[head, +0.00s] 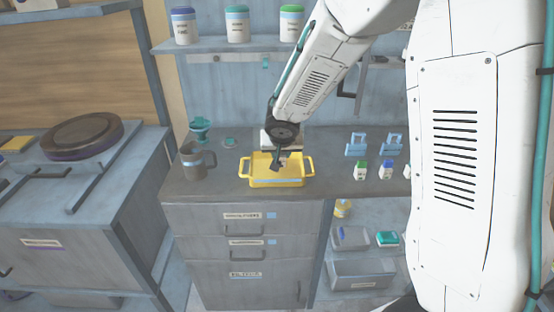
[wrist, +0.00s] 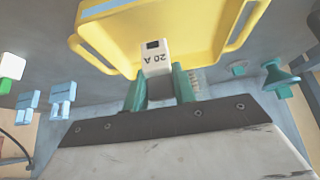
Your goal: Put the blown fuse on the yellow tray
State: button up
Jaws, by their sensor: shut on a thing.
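A white fuse (wrist: 156,57) marked "20 A" with a black window shows in the wrist view. My gripper (wrist: 160,84) is shut on its lower end with its two teal fingers. The yellow tray (wrist: 100,40) lies just beyond the fuse in the wrist view. In the head view the yellow tray (head: 262,181) sits on the counter near its front edge, and my gripper (head: 279,162) is over it. The fuse cannot be made out in the head view. Whether it touches the tray floor I cannot tell.
A grey mug (head: 192,161) and a teal funnel (head: 200,130) stand left of the tray. Two light blue pieces (head: 356,145) and small green- and blue-topped white blocks (head: 386,171) stand to the right. A shelf with jars (head: 237,27) hangs above the counter.

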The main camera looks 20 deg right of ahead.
jog(key=shift+w+a, duration=0.2)
jog(key=shift+w, duration=0.5)
jog(key=f, duration=0.2)
jog(key=shift+w+f, duration=0.3)
jog(key=shift+f, duration=0.55)
jog(key=shift+f, duration=0.1)
jog(key=o, duration=1)
jog(key=shift+f, duration=0.1)
